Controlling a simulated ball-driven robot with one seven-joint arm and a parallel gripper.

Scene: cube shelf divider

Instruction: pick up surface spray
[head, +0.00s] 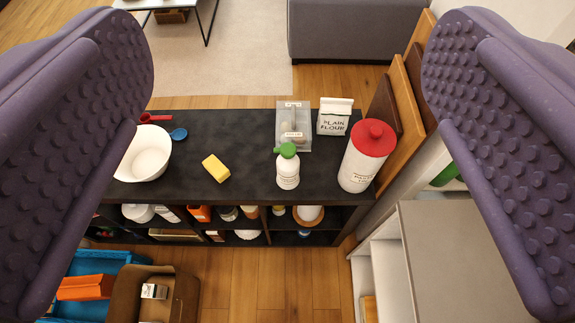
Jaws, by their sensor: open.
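A white bottle with a green top (288,168), which looks like the surface spray, stands upright near the front edge of a black shelf top (240,150). Its label is too small to read. My gripper (288,75) is open, with its two purple studded fingers wide apart at the left and right of the view. The bottle shows in the gap between them, and neither finger touches it. Nothing is held.
A clear container (293,125) is just behind the bottle. A red-lidded canister (366,157) and flour bag (334,117) stand to its right. A yellow block (215,168) and white bowl (146,154) are left. Wooden boards (404,100) lean beyond the right end.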

